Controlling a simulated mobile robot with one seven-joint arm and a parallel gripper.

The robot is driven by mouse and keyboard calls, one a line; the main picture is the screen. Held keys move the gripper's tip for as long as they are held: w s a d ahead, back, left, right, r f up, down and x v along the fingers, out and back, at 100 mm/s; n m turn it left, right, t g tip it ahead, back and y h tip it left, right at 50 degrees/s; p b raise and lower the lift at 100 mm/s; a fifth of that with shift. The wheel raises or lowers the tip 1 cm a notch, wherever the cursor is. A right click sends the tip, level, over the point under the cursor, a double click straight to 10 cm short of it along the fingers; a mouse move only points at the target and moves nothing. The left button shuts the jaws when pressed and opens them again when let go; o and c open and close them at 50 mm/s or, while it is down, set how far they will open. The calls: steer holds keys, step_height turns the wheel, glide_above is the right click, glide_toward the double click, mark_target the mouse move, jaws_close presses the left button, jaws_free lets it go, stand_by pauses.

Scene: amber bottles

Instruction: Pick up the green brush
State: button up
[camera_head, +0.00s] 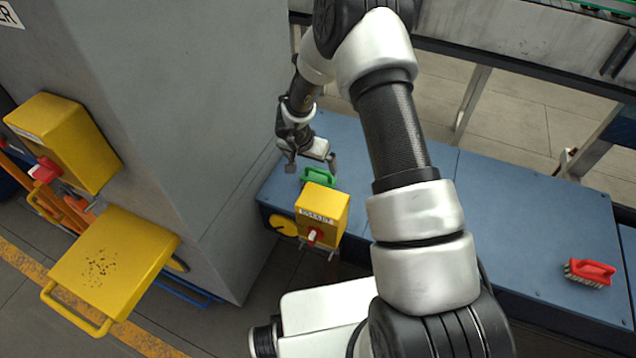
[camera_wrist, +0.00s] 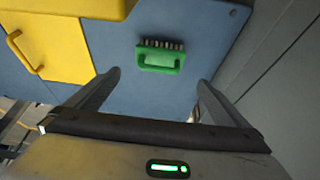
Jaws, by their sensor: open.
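The green brush (camera_head: 317,177) lies on the blue bench top (camera_head: 515,215), near its left end, just behind a yellow box. In the wrist view the green brush (camera_wrist: 160,57) shows its green handle and a row of dark bristles along its upper edge. My gripper (camera_head: 312,162) is close to the brush in the head view, just above and behind it. In the wrist view the two fingers of my gripper (camera_wrist: 160,85) are spread apart and empty, with the brush beyond their tips, roughly midway between them.
A yellow box (camera_head: 322,209) with a red switch stands at the bench's front edge, close to the brush. A grey pillar (camera_head: 190,110) rises left of the bench. A red brush (camera_head: 590,272) lies far right. The bench between is largely clear.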

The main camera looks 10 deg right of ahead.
steer(key=b, duration=0.3)
glide_toward(318, 178)
steer(key=x, duration=0.5)
steer(key=shift+w, duration=0.25)
steer(key=shift+s+b+x, duration=0.15)
steer(key=shift+b+x, duration=0.3)
steer(key=shift+x, duration=0.9)
steer(key=shift+s+b+x, duration=0.1)
steer(key=shift+b+x, duration=0.35)
steer(key=shift+x, duration=0.95)
steer(key=shift+c, duration=0.4)
